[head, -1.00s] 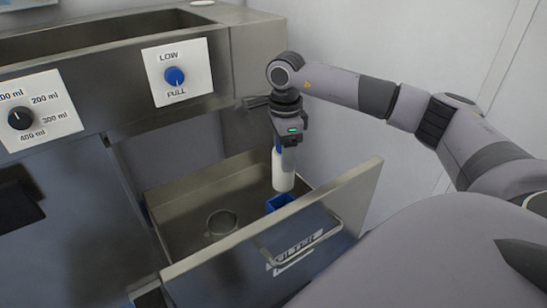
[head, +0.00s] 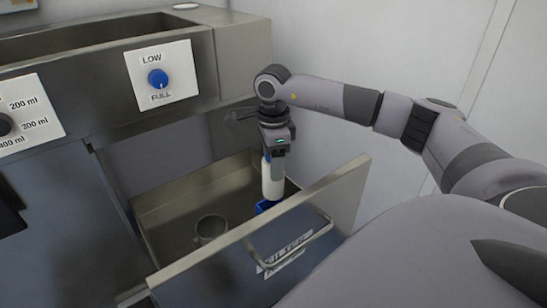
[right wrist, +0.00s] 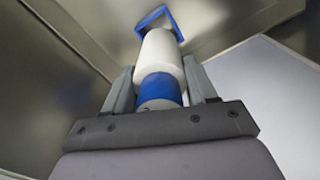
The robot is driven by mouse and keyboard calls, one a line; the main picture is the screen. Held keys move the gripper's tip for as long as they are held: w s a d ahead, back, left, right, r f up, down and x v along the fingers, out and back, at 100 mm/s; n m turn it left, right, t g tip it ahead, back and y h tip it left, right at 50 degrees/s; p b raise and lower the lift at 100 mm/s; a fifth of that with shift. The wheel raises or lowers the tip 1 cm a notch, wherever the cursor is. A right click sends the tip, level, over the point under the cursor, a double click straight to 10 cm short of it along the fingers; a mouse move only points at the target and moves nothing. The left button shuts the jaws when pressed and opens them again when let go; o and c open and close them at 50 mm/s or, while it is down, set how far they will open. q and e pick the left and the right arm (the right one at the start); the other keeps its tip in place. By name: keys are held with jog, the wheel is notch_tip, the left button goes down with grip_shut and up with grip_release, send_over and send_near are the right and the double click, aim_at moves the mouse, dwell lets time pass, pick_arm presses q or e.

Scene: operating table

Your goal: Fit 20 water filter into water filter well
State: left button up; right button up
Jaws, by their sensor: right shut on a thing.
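The water filter (head: 272,180) is a white cylinder with a blue band, held upright in my right gripper (head: 273,153). In the right wrist view the filter (right wrist: 160,55) sits between the two fingers of the gripper (right wrist: 160,85), which is shut on it at the blue band. The water filter well (head: 266,207) is a small blue square holder in the open drawer. In the head view the filter's lower end is just above or at the well; I cannot tell whether it is inside. The well's blue rim (right wrist: 152,19) shows beyond the filter's end in the right wrist view. My left gripper is not in view.
The open metal drawer (head: 165,212) also holds a round clear cup-like thing (head: 210,229) left of the well. The drawer front (head: 335,195) with its handle (head: 300,245) stands close to the right.

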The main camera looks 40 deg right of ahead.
aim_at(274, 191)
notch_tip(274, 191, down, 2)
jog(key=shift+f+b, duration=0.1)
jog(key=shift+b, duration=0.35)
jog(key=shift+f+b, duration=0.35)
jog(key=shift+f, duration=0.3)
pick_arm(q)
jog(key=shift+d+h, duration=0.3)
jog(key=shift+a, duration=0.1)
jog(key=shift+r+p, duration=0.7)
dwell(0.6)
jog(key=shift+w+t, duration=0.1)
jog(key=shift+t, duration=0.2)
pick_arm(e)
jog(key=shift+f, duration=0.15)
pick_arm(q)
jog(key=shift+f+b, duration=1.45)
pick_arm(e)
jog(key=shift+f, duration=2.5)
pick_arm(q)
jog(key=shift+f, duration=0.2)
pick_arm(e)
jog(key=shift+f, duration=0.3)
